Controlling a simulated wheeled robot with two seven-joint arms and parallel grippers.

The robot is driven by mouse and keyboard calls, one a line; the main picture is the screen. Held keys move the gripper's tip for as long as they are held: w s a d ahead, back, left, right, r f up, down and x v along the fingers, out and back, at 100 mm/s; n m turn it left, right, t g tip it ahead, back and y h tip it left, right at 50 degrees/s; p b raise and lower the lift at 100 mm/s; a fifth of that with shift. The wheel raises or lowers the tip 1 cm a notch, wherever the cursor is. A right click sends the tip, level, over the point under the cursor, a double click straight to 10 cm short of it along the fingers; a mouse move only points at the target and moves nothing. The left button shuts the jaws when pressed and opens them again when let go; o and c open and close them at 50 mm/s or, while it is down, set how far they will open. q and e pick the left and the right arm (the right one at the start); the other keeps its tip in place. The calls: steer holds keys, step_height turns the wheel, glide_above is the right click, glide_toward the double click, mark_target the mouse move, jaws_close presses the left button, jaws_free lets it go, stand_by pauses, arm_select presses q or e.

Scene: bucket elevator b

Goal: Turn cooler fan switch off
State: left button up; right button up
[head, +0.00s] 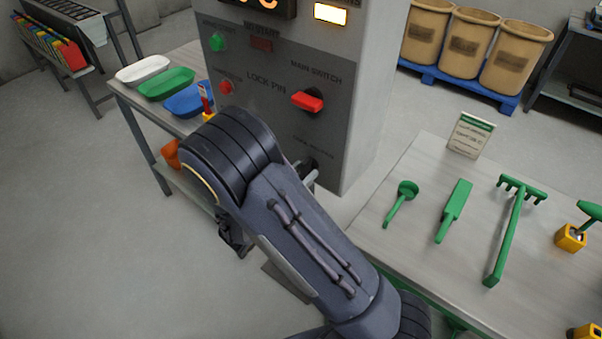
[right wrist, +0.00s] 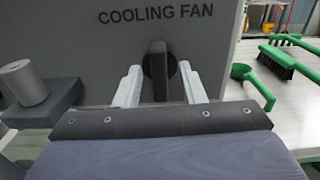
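The cooling fan switch (right wrist: 158,70) is a dark rotary knob under the "COOLING FAN" label on the grey panel. In the right wrist view its handle stands upright. My right gripper (right wrist: 160,84) is open, with one pale finger on each side of the knob and visible gaps between. In the head view, the switch (head: 313,164) shows partly at the panel's lower right, beside my right gripper (head: 306,177), which my own arm mostly hides. My left gripper is not in view.
The control panel (head: 364,110) also carries a red main switch (head: 308,101), a green button (head: 217,42) and a red button (head: 226,87). A table with green tools (head: 455,210) stands at right. Trays (head: 167,83) lie on a bench at left.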

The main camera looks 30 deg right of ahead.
steer(key=b+v, duration=0.1)
steer(key=v, duration=0.6)
steer(key=shift+s+a+b, duration=0.15)
steer(key=shift+a+b, duration=0.2)
steer(key=s+d+f+m+g+y, duration=0.1)
steer(key=s+d+m+g+y, duration=0.2)
steer(key=s+m+g+y, duration=0.3)
steer(key=s+d+f+m+g+y, duration=0.1)
steer(key=s+d+m+g+y, duration=0.3)
steer(key=s, duration=0.3)
steer(key=s+a+r+m+t+y, duration=0.6)
steer(key=r+m+t+y, duration=0.2)
steer(key=m, duration=0.6)
steer(key=shift+a+r+t+y, duration=0.2)
steer(key=shift+a+t+y, duration=0.25)
steer(key=shift+y, duration=0.75)
